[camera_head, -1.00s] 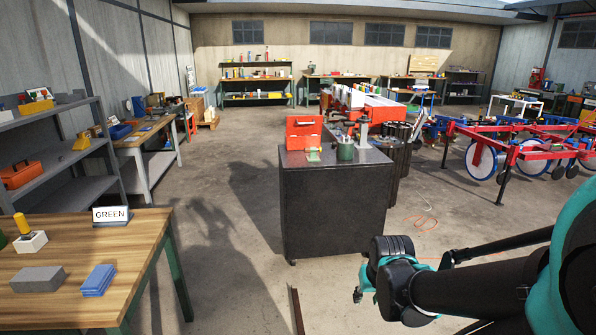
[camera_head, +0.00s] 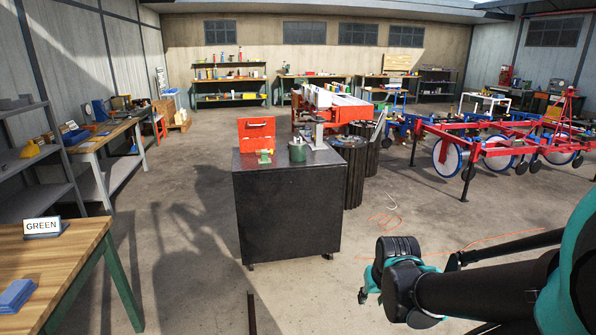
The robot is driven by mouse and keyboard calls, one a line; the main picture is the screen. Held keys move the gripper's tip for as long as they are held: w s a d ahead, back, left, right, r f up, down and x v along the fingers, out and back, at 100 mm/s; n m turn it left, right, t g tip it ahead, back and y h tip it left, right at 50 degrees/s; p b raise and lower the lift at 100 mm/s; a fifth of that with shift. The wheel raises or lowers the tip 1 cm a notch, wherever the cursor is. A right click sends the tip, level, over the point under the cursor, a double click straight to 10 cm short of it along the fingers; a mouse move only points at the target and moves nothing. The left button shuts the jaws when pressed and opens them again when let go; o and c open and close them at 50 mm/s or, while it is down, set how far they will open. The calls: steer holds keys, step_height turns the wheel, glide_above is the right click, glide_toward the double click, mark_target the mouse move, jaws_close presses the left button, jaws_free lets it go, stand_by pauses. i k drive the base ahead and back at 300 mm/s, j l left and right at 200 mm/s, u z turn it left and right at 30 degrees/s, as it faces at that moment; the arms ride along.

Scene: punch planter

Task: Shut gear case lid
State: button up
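A red-orange case (camera_head: 257,131) stands on top of the dark cabinet (camera_head: 290,210), near its left back corner. Its lid looks raised upright, with a small dark latch or handle on it. A small green and yellow thing (camera_head: 264,156) sits in front of it; what lies in the case is too small to tell. My arm reaches in from the lower right. My gripper, at the arm's end (camera_head: 385,275), is well to the right of and nearer than the cabinet, apart from the case. Its fingers do not show clearly.
A green cup (camera_head: 297,150) and a grey upright device (camera_head: 319,132) share the cabinet top. A wooden table (camera_head: 60,262) with a GREEN sign (camera_head: 42,226) stands at the left. Dark ribbed drums (camera_head: 352,172) stand behind the cabinet. Orange cable (camera_head: 440,246) lies on the floor at right.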

mark_target(250, 128)
steer(key=i+l+z, duration=0.2)
steer(key=l, duration=0.2)
steer(key=l+z, duration=0.2)
steer(key=l, duration=0.2)
steer(key=i+l+z, duration=0.2)
steer(key=l, duration=0.15)
steer(key=i+l+u, duration=0.15)
steer(key=i, duration=0.25)
steer(key=i+j+u, duration=0.45)
steer(key=i+u, duration=0.25)
steer(key=i+j+u, duration=0.1)
steer(key=i+u, duration=0.15)
steer(key=u, duration=0.15)
